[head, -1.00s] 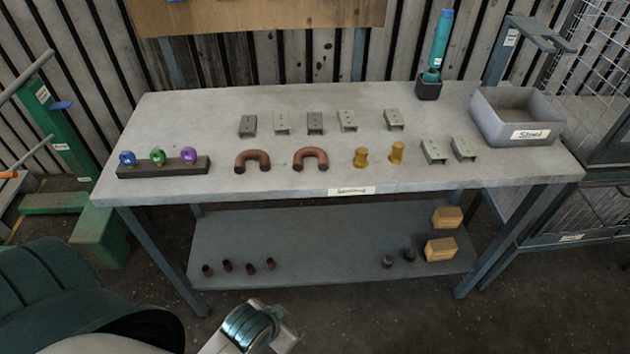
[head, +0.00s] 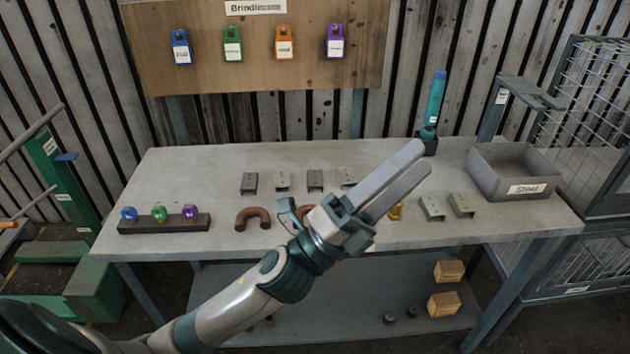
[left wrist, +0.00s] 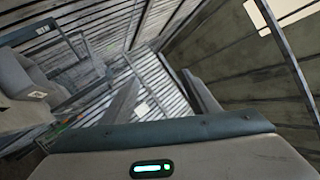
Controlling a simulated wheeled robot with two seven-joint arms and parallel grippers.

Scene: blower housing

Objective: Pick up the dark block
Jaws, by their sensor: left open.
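A long dark block (head: 164,223) lies at the left front of the grey table, with blue, green and purple round pieces along its top. My left gripper (head: 419,157) is raised in front of the table's middle, to the right of the block and well apart from it. Its two long fingers point up and right, with a gap between them and nothing held. The fingers also show in the left wrist view (left wrist: 162,88), where I cannot make out the block. The left arm hides part of the table's middle. My right gripper is not in view.
Several small metal brackets (head: 315,180) stand along the table (head: 220,165), with a brown curved pipe (head: 252,218) near the block. A grey bin (head: 513,172) and a teal bottle (head: 435,105) are at the right. Coloured tags (head: 283,43) hang on a board behind.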

